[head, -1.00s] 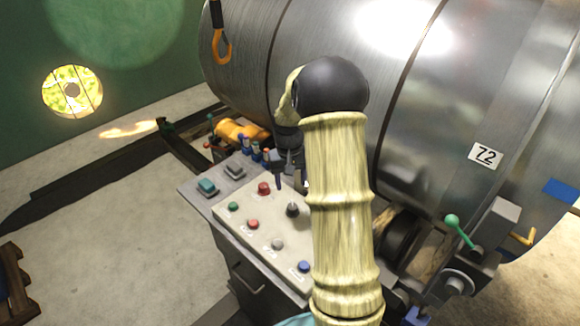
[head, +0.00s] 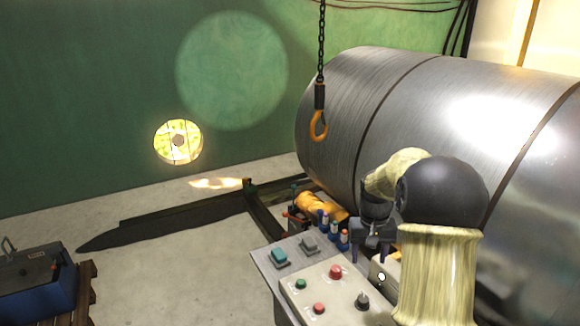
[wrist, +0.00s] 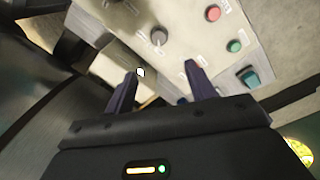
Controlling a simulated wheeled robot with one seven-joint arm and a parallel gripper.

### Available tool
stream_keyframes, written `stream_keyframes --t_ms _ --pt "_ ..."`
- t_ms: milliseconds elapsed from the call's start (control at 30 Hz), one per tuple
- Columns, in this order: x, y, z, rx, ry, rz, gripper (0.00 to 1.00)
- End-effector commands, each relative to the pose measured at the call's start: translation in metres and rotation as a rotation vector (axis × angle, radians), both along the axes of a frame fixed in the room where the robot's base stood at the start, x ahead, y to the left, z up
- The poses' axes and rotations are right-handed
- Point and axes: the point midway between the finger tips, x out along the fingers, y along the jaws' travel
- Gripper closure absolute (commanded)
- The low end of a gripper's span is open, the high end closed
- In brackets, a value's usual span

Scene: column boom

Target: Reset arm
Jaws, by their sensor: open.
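My gripper (head: 369,260) is in the lower right of the head view, just beyond the back edge of the control panel (head: 330,288). Its two dark fingers are apart with nothing held between them. The arm is bent at a dark round joint, and its pale link covers the right part of the panel. In the wrist view the open fingers (wrist: 160,70) point toward the panel face, where a black knob (wrist: 158,37) and a teal button (wrist: 248,78) show. I cannot tell the exact gap to the panel.
A large steel drum (head: 430,100) lies behind my arm at the right. A chain hook (head: 318,124) hangs at its left end. A blue box (head: 38,285) sits on a wooden pallet at the lower left. The floor (head: 180,265) between is mostly clear.

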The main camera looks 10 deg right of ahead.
Motion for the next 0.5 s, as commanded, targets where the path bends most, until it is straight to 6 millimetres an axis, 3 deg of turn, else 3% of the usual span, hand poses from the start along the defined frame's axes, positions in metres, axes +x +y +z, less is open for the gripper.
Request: stream_keyframes --t_ms 133,267,500 --pt "-0.013 0.021 0.002 -0.003 -0.022 0.032 0.45" --pt "-0.039 0.052 0.002 -0.005 -0.06 0.077 0.45" --pt "-0.106 0.106 -0.003 -0.003 -0.142 0.159 0.45"
